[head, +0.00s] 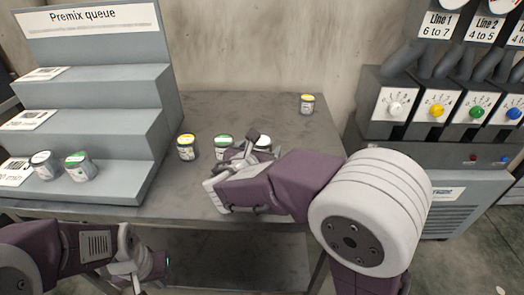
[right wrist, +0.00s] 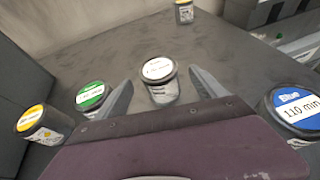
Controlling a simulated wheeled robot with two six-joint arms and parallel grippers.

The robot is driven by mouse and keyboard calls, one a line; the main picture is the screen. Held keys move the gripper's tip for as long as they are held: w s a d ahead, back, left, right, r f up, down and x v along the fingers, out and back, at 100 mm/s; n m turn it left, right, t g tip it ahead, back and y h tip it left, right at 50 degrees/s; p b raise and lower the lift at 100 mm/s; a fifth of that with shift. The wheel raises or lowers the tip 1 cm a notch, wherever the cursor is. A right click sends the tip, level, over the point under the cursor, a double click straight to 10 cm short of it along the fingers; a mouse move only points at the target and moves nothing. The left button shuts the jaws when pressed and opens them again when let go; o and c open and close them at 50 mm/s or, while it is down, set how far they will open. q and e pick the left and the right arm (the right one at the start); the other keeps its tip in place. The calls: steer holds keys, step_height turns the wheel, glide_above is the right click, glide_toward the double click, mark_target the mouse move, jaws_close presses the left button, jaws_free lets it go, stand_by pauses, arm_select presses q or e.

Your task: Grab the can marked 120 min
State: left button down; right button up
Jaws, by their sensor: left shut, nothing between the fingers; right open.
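In the right wrist view a white-lidded can (right wrist: 158,82) stands upright between the open fingers of my right gripper (right wrist: 162,77), which do not visibly grip it. Its lid writing is too small to read surely. In the head view this can (head: 264,143) is partly hidden by my right gripper (head: 250,146). To its left stand a green-lidded can (right wrist: 91,97) and a yellow-lidded can (right wrist: 42,124). A blue-lidded can (right wrist: 293,112) marked 110 min stands at the right; my arm hides it in the head view. My left gripper (head: 145,272) is shut and empty, low at the table's front.
A grey stepped rack (head: 95,130) marked Premix queue holds a white-lidded can (head: 43,165) and a green-lidded can (head: 78,167) on its lowest step. Another yellow-lidded can (head: 307,103) stands at the table's back right. A dispenser machine (head: 430,150) stands at right.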

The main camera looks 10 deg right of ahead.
mark_target(260, 144)
steer(key=x, duration=0.4)
steer(key=shift+w+d+f+b, duration=0.1)
steer(key=shift+w+f+b, duration=0.1)
steer(key=shift+b, duration=0.15)
steer(key=shift+s+r, duration=0.1)
steer(key=shift+s, duration=0.05)
steer(key=shift+c, duration=1.2)
steer(key=c, duration=1.4)
steer(key=shift+r+p, duration=0.3)
steer(key=shift+r, duration=0.2)
step_height(260, 144, up, 4)
steer(key=shift+s+d+f+p, duration=0.1)
steer(key=shift+s+d+p, duration=0.1)
steer(key=shift+p, duration=0.8)
steer(key=s+d+r+p, duration=0.1)
steer(key=s+d+r, duration=0.3)
steer(key=s, duration=0.1)
steer(key=s+d+r+p, duration=0.1)
steer(key=s+d+r, duration=0.1)
steer(key=s+d, duration=0.1)
steer(key=shift+s+p, duration=0.15)
steer(key=shift+p, duration=0.2)
